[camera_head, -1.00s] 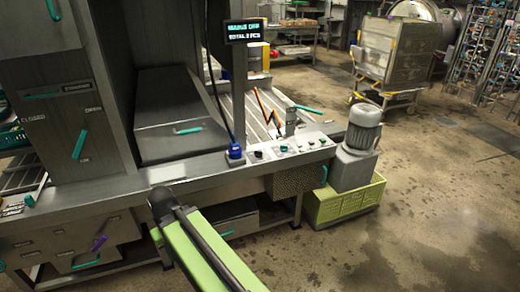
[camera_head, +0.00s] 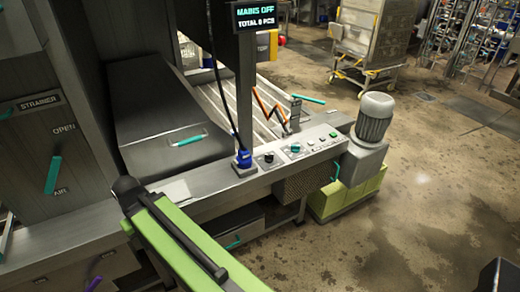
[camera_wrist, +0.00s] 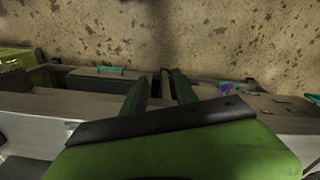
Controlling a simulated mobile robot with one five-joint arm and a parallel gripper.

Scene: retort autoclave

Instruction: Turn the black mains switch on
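The black mains switch (camera_head: 268,158) is a small dark knob on the sloped control panel (camera_head: 320,142), just right of a blue plug (camera_head: 243,158) in the head view. The display (camera_head: 256,16) above reads "MAINS OFF" and "TOTAL 0 PCS". My green arm crosses the lower left of the head view; my gripper cannot be made out there. In the wrist view my gripper (camera_wrist: 158,78) has its two dark green fingers apart with nothing between them. The switch cannot be made out in the wrist view.
A teal knob (camera_head: 296,148) and small buttons sit right of the switch. A grey motor (camera_head: 372,128) stands at the panel's right end. A black cable hangs down to the plug beside the display post (camera_head: 245,85). The wet floor (camera_head: 440,190) to the right is open.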

